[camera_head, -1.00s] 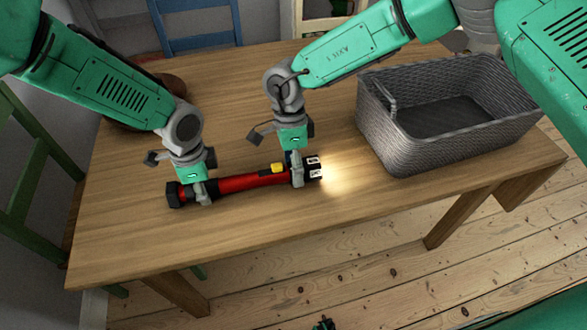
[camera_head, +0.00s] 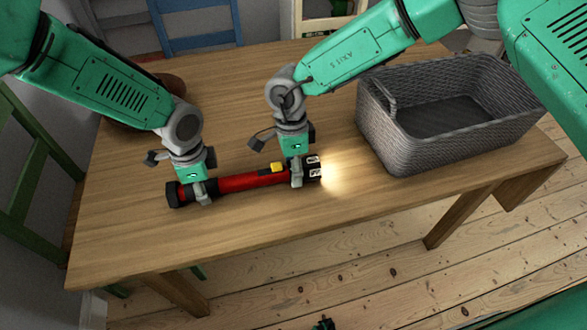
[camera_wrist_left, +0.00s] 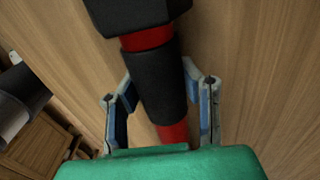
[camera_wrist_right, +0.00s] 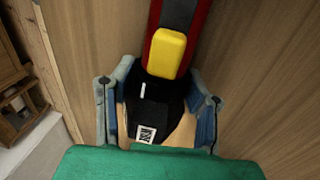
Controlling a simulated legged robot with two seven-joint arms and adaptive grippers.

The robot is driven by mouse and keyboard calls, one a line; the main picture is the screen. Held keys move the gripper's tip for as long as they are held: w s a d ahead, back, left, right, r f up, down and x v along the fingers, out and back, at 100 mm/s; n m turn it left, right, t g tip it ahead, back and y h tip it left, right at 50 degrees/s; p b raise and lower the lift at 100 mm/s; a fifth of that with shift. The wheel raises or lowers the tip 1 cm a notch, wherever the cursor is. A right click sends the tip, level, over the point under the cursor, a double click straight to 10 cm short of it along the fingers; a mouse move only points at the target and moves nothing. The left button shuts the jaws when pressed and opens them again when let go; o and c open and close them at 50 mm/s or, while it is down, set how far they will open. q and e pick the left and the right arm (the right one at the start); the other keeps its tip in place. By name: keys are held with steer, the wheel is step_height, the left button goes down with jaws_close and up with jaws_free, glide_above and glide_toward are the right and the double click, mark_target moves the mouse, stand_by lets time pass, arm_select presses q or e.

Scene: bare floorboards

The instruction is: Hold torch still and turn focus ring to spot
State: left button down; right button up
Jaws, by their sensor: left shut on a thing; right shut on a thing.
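A red and black torch (camera_head: 240,183) with a yellow switch lies on the wooden table, its lit head to the right. My left gripper (camera_head: 202,197) is shut on the black grip near the torch's tail; the grip (camera_wrist_left: 160,85) sits between the fingers in the left wrist view. My right gripper (camera_head: 297,180) is shut on the black focus ring (camera_wrist_right: 158,105) at the head, just beyond the yellow switch (camera_wrist_right: 166,53). White marks show on the ring; their wording is too small to read. A warm glow (camera_head: 340,175) falls on the table right of the head.
A grey woven basket (camera_head: 440,110) stands empty at the table's right. A brown round bowl (camera_head: 130,115) is partly hidden behind my left arm. The table (camera_head: 300,225) is clear in front of the torch. Chairs stand around it.

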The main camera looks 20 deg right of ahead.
steer(key=shift+t, duration=2.4)
steer(key=shift+r, duration=0.1)
steer(key=o, duration=1.2)
steer(key=shift+s, duration=0.1)
steer(key=v, duration=1.1)
steer(key=shift+r, duration=0.4)
steer(key=shift+s, duration=0.15)
